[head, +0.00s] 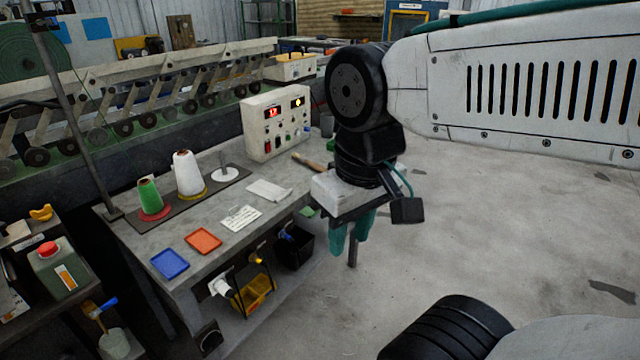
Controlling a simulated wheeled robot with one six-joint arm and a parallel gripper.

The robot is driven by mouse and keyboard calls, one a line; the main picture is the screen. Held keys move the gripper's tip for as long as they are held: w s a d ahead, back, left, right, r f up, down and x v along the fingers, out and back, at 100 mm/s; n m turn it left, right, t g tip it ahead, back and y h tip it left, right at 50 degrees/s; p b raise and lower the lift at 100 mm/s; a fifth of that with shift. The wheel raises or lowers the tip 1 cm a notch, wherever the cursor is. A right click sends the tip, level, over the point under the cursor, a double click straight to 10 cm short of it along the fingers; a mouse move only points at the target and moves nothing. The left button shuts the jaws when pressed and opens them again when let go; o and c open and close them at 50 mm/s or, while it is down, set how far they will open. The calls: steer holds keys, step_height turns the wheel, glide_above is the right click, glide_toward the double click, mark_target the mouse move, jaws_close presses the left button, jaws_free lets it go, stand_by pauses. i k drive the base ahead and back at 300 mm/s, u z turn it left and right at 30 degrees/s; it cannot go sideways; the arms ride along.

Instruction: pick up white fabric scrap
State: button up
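A flat, pale white piece that looks like the white fabric scrap (269,190) lies on the grey workbench (190,225), near its right edge. A white card with dark writing (241,217) lies just in front of it. My gripper (350,238) points down, to the right of the bench edge and apart from the scrap. Its two teal fingers show a gap between them, with nothing seen held there.
Thread cones, green (149,197) and white (188,174), stand on the bench. A control box (275,122) stands at its back. Blue (169,264) and orange (203,241) trays lie in front. Open floor (480,240) lies to the right.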

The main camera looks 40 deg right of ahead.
mark_target(274, 193)
steer(key=u, duration=0.85)
steer(key=i, duration=0.55)
steer(key=z, duration=1.5)
